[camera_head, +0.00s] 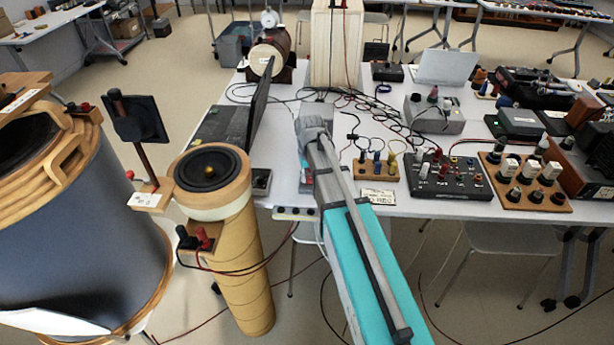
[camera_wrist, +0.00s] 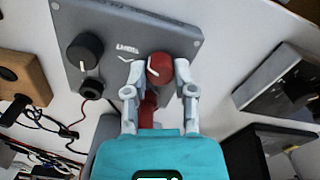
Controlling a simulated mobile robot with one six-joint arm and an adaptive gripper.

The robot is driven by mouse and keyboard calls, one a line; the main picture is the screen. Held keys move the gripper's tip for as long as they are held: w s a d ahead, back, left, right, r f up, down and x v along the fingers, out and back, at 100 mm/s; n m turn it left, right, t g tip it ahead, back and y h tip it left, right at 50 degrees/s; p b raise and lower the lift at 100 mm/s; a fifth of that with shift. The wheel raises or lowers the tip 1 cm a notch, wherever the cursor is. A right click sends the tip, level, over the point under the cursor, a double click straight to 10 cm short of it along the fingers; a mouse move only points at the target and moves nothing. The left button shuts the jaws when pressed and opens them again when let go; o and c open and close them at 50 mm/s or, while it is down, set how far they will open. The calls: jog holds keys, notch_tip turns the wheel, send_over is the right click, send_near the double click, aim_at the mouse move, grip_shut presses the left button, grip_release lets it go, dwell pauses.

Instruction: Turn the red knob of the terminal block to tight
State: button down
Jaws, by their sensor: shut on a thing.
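The terminal block (camera_wrist: 118,35) is a grey box filling the upper middle of the wrist view. Its red knob (camera_wrist: 162,66) sits on the right side of its face, with a white mark at the knob's left. A black knob (camera_wrist: 85,51) with a white mark sits to the left. My gripper (camera_wrist: 160,74) is shut on the red knob, one finger on each side. Another red part (camera_wrist: 148,107) shows below, between the fingers. In the head view, my arm largely hides the grip; a grey box (camera_head: 317,110) shows partly behind the arm's end.
In the head view, an open laptop (camera_head: 225,120) stands left of my arm. The cardboard speaker tube (camera_head: 236,275) stands before the table. A wooden socket block (camera_head: 376,170) and black control box (camera_head: 447,176) lie to the right. Cables (camera_head: 385,115) cross the table behind.

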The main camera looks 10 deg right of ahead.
jog(key=m, duration=0.4)
jog(key=shift+w+m, duration=0.2)
jog(key=shift+m, duration=0.1)
jog(key=m, duration=0.4)
jog(key=shift+m, duration=0.3)
jog(key=m, duration=0.4)
jog(key=shift+m, duration=0.3)
jog(key=m, duration=1)
jog(key=shift+m, duration=0.4)
jog(key=m, duration=0.6)
jog(key=shift+m, duration=0.3)
